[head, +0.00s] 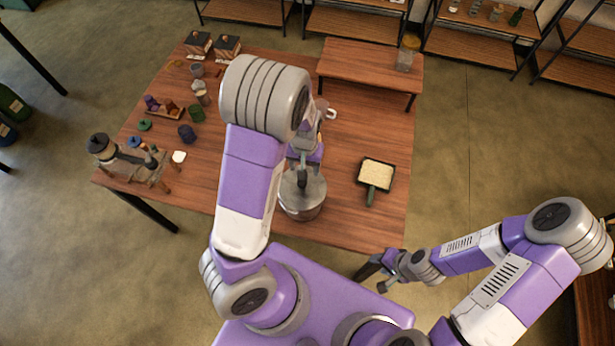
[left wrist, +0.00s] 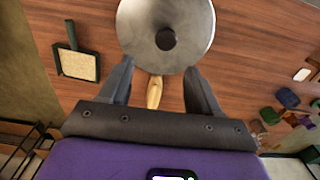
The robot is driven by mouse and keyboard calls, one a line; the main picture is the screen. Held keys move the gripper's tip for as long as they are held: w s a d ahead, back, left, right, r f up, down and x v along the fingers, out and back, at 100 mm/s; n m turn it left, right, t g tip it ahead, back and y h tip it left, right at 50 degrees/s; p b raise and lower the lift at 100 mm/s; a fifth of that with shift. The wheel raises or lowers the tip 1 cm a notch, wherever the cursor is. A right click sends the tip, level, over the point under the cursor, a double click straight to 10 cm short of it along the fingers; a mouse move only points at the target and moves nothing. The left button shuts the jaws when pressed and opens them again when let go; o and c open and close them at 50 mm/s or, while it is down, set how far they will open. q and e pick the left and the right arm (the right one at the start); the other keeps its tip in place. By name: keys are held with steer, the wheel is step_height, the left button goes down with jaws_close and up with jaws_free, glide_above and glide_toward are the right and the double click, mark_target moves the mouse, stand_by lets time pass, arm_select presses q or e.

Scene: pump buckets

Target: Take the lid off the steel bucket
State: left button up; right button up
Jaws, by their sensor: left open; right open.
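The steel bucket (head: 303,212) stands near the table's front edge. Its round grey lid (head: 314,186) is on top, with a dark knob (head: 302,178) in the middle. In the left wrist view the lid (left wrist: 190,22) and knob (left wrist: 166,39) lie just beyond the fingertips. My left gripper (left wrist: 160,70) is open and empty above the lid, the knob roughly centred between its fingers but apart from them. A wooden grip (left wrist: 154,92) shows between the fingers. My left arm partly hides the bucket in the head view. My right gripper (head: 371,280) is open and empty off the table's front right corner.
A dark scoop (head: 376,176) of pale grains lies right of the bucket. A raised wooden shelf (head: 370,68) with a jar (head: 407,54) stands at the back right. Jars and small items, including a glass vessel (head: 130,160), crowd the left side.

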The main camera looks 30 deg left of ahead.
mark_target(302, 182)
arm_select(q)
steer(key=f, duration=0.2)
steer(key=s+f, duration=0.2)
steer(key=f, duration=0.1)
steer(key=shift+a+f, duration=0.15)
steer(key=shift+f, duration=0.2)
steer(key=shift+w+f, duration=0.1)
steer(key=shift+f, duration=0.3)
jaws_close()
